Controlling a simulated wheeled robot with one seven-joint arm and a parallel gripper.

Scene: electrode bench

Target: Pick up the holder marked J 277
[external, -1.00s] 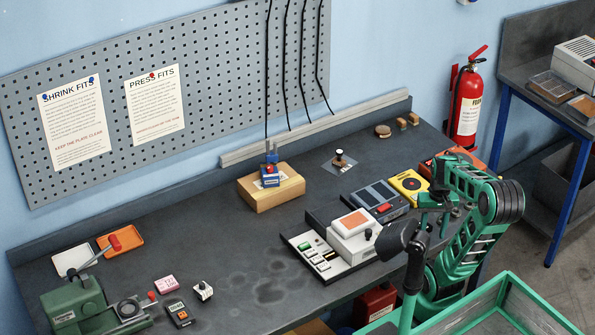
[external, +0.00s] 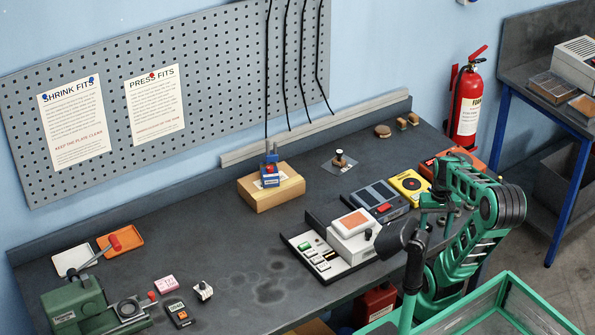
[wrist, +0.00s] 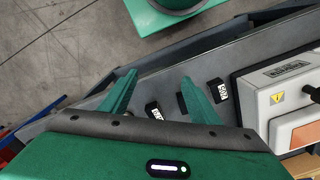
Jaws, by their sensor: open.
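In the wrist view, two small black holders with white labels sit on the grey bench top: one (wrist: 153,111) lies between my fingers, the other (wrist: 218,90) is just right of the right finger. The lettering is too small to read, so I cannot tell which is J 277. A third small dark block (wrist: 182,102) is partly hidden by the right finger. My gripper (wrist: 159,77) is open with nothing in it, its green fingers spread above the bench. In the external view my arm covers much of this area.
A white box with an orange panel (wrist: 300,128) stands close to the right of the holders; it also shows in the external view (external: 352,245). A yellow device (external: 408,187) and a grey device with a red button (external: 376,198) are behind. A green-framed bin (external: 540,310) is in front.

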